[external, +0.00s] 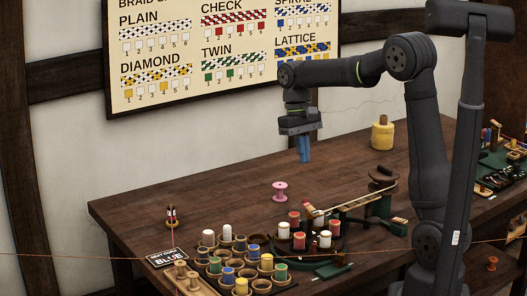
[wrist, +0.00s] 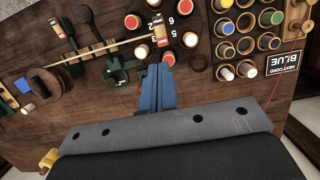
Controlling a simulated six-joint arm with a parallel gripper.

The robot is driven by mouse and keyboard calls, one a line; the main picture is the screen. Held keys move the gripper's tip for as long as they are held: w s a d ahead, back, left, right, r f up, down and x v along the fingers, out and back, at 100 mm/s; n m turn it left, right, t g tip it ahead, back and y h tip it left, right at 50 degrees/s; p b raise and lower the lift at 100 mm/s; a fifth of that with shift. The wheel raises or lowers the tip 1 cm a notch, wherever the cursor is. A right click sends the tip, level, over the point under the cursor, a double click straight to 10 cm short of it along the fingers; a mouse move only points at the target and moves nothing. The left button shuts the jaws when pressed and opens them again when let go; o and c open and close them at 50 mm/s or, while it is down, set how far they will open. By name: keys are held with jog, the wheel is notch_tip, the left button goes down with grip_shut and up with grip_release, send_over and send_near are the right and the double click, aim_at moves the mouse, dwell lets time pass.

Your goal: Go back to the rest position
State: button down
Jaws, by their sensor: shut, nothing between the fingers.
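My gripper (external: 304,149) hangs above the wooden table, its blue fingers pointing down and closed together with nothing between them. In the wrist view the shut blue fingers (wrist: 166,75) point toward the round braiding stand, and the table lies below them. The fingers are clear of everything in the external view, with a pink spool (external: 280,190) standing on the table lower and to the left of them. No rest position is marked in either view.
A rack of colored bobbins (external: 243,264) and a round stand with bobbins (external: 318,240) are at the table's front. A yellow spool (external: 382,134) stands at the back. A sign (external: 166,257) reads "NEXT CORD BLUE". The table's left back area is mostly clear.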

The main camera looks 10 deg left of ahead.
jog(key=w+a+x, duration=0.1)
jog(key=x, duration=0.4)
jog(key=v, duration=0.5)
jog(key=shift+s+d+r, duration=0.35)
jog(key=shift+s+d, duration=0.1)
jog(key=c, duration=1.3)
grip_release()
jog(key=o, duration=0.4)
jog(key=shift+w+d+f, duration=0.1)
jog(key=shift+w, duration=0.15)
jog(key=shift+c, duration=0.2)
jog(key=o, duration=0.9)
jog(key=shift+t+y, duration=0.3)
jog(key=shift+y, duration=0.2)
jog(key=w+d, duration=0.1)
jog(key=w, duration=0.2)
jog(key=w+d+f, duration=0.1)
jog(key=w, duration=0.1)
jog(key=w+d+f, duration=0.1)
jog(key=w, duration=0.2)
jog(key=shift+w+d+f, duration=0.1)
jog(key=shift+w+d, duration=0.05)
jog(key=shift+w, duration=0.2)
jog(key=shift+o, duration=0.2)
jog(key=w+d+f+t, duration=0.1)
jog(key=w+d+f, duration=0.1)
jog(key=w+d, duration=0.55)
notch_tip(320, 180, down, 10)
jog(key=w+a, duration=0.1)
jog(key=shift+w+a+y, duration=0.4)
